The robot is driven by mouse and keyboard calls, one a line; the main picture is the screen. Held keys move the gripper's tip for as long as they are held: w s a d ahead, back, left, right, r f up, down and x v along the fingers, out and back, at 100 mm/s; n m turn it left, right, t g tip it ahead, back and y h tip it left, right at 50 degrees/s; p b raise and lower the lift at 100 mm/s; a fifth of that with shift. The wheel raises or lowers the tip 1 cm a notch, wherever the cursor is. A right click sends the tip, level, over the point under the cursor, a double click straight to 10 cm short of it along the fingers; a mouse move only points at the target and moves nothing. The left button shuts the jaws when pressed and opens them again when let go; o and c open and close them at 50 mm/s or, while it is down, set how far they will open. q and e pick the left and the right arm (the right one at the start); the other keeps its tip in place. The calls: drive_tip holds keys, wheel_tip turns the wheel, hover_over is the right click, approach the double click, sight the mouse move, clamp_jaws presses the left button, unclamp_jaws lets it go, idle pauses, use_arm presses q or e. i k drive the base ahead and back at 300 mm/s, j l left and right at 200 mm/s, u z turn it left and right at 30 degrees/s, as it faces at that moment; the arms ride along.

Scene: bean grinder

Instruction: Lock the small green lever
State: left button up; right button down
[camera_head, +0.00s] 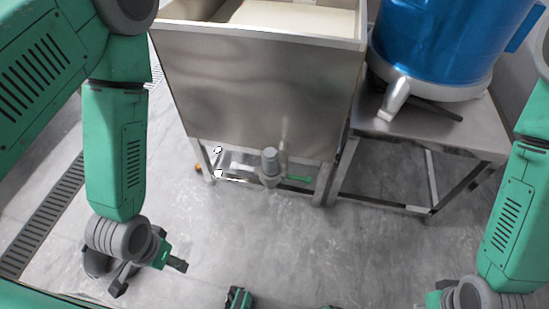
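The small green lever (300,179) sticks out to the right of a grey valve fitting (270,162) under the front of a steel hopper (262,90). It looks roughly level and is small in view. My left gripper (149,277) is low at the left, well apart from the lever, with its fingers spread and nothing seen between them. My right gripper (433,299) is mostly cut off by the bottom edge at the right, far from the lever. Its fingers cannot be made out.
A steel table (455,130) at the right bears a blue drum-shaped machine (445,38) with a grey spout. The steel legs of the hopper and the table flank the lever. The grey floor (330,245) in front is clear. A drain grate (45,225) runs along the left.

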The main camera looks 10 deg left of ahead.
sight(307, 180)
drive_tip(key=l+u, duration=0.1)
drive_tip(key=l, duration=1.6)
